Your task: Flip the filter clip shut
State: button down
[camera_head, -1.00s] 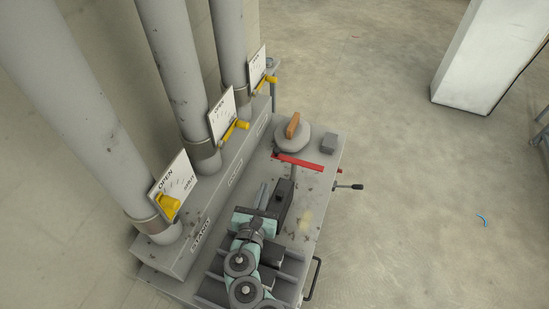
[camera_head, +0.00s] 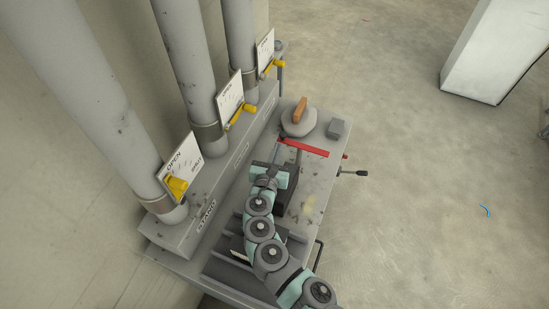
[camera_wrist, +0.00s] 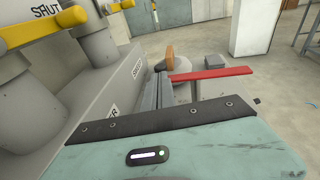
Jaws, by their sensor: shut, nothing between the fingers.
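A long red bar (camera_head: 303,147) stands above the grey bench, carried by a grey post (camera_head: 298,158). I take it for the filter clip, though I cannot be sure. It points to the right and is roughly level in the wrist view (camera_wrist: 210,73). My gripper (camera_head: 276,155) is shut and empty, just left of the bar's left end. In the wrist view its narrow dark fingers (camera_wrist: 161,80) reach forward beside that end. I cannot tell whether they touch it. The teal gripper body hides what lies below.
A grey disc (camera_head: 291,128) with an orange-brown handle (camera_head: 300,108) and a grey block (camera_head: 337,127) stand behind the bar. Pipes with yellow levers (camera_head: 178,185) rise at the left. A dark box (camera_head: 290,198) sits below my wrist. A crank (camera_head: 352,173) sticks out right.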

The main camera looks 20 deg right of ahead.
aim_at(282, 137)
jog(key=shift+x, duration=1.75)
